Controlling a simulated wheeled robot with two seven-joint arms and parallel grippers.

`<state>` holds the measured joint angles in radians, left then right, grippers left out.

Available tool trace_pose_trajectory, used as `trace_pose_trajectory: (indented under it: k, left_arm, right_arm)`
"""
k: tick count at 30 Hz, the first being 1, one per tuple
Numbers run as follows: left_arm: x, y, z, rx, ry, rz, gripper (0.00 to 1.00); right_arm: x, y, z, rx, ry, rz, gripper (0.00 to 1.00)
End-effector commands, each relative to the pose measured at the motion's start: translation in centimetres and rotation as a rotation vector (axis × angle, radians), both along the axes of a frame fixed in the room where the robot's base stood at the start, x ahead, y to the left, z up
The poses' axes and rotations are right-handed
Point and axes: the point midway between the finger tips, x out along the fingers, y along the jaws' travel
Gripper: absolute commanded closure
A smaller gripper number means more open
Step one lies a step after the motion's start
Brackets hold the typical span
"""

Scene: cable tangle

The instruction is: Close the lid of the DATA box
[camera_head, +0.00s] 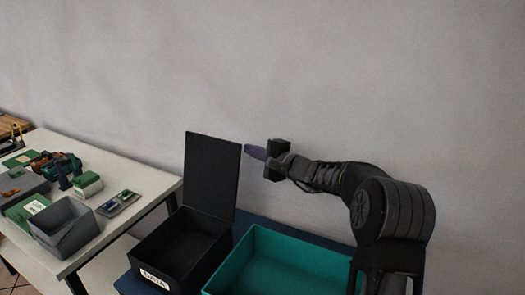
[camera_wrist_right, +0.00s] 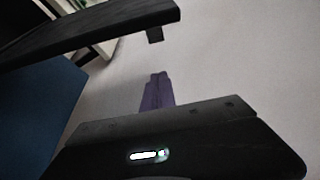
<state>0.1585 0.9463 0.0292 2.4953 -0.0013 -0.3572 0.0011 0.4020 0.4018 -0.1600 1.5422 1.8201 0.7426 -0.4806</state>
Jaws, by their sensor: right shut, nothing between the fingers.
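The black DATA box (camera_head: 178,250) stands on a dark blue surface, with a white DATA label (camera_head: 154,279) on its front. Its black lid (camera_head: 212,175) is open and stands almost upright at the back of the box. The inside of the box looks empty. My right gripper (camera_head: 250,150) is shut and empty, just to the right of the lid's upper right edge. Its purple fingers also show in the right wrist view (camera_wrist_right: 157,92), with the dark edge of the lid (camera_wrist_right: 90,32) at the upper left. My left gripper is not in view.
A teal open box (camera_head: 275,262) stands right of the DATA box, below my right arm. A white table (camera_head: 145,195) at the left holds a grey bin (camera_head: 62,230) and several small items. A plain wall rises behind.

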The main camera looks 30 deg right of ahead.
Motion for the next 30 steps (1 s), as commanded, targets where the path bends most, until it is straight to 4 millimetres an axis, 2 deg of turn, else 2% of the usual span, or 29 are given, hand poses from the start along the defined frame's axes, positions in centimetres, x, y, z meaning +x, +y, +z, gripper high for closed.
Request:
trace_pose_trajectory:
  k: [4, 9, 14, 30]
  left_arm:
    - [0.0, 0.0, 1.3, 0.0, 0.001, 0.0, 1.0]
    - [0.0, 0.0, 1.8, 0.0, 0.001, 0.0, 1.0]
    - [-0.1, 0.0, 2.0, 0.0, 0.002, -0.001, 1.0]
    - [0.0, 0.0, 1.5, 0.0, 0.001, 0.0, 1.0]
  right_arm:
    - [2.7, 0.7, -0.1, 0.001, 0.002, 0.002, 1.0]
    - [1.1, 2.7, 0.8, 0.003, -0.001, 0.0, 1.0]
    - [0.5, 3.7, 0.9, 0.001, 0.0, 0.001, 1.0]
    - [0.4, 3.6, 0.8, -0.008, -0.006, 0.0, 1.0]
